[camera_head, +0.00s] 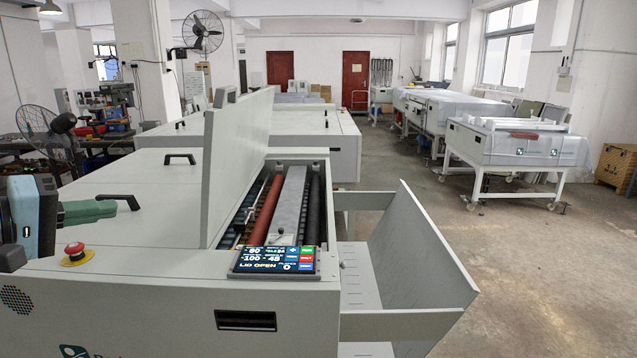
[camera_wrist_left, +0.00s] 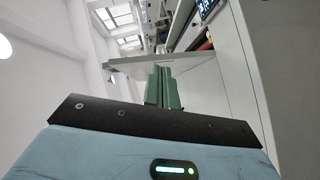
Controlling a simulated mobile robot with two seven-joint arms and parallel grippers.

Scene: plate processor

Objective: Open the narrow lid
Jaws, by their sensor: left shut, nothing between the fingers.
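The narrow lid (camera_head: 238,165) of the grey plate processor stands raised, nearly upright. The bay beside it is uncovered and shows a red roller (camera_head: 268,208) and a dark roller (camera_head: 314,210). The display (camera_head: 275,261) at the front of the bay reads "LID OPEN". My left gripper (camera_head: 110,208) is at the left, above the flat wide cover and apart from the raised lid. Its green fingers are shut and empty, and also show in the left wrist view (camera_wrist_left: 162,88). They are close to a black handle (camera_head: 130,200); I cannot tell if they touch.
A second black handle (camera_head: 180,158) is further back on the flat cover (camera_head: 150,185). A red emergency button (camera_head: 74,252) is at the front left. An output tray (camera_head: 420,255) sticks out at the right. The floor (camera_head: 540,270) right of it is clear.

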